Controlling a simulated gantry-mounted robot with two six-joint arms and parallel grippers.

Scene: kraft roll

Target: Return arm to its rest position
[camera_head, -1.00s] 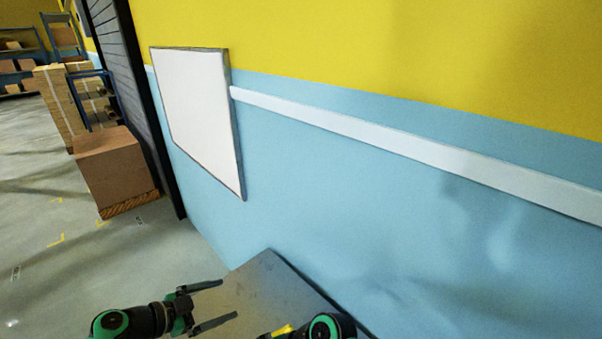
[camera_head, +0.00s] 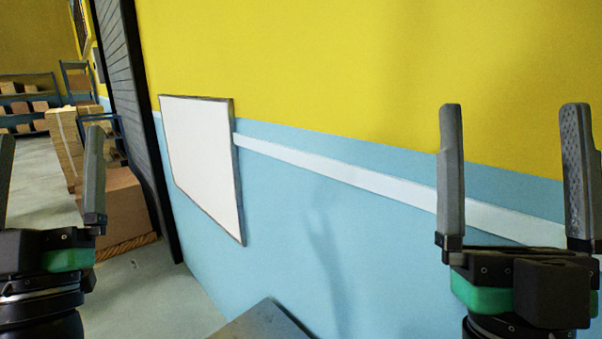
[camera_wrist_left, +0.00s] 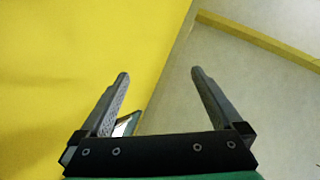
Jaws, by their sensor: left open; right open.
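My left gripper (camera_head: 50,175) stands upright at the left edge of the head view, fingers pointing up, open and empty. Its two spread fingers also show in the left wrist view (camera_wrist_left: 160,85), with nothing between them but the yellow wall and a pale surface. My right gripper (camera_head: 510,170) stands upright at the right of the head view, open and empty, with its fingers wide apart in front of the wall.
A grey table top (camera_head: 262,325) shows at the bottom centre. A white board (camera_head: 203,160) hangs on the yellow and blue wall (camera_head: 350,60). Cardboard boxes (camera_head: 125,205) and shelves (camera_head: 28,95) stand at the far left, partly behind my left gripper.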

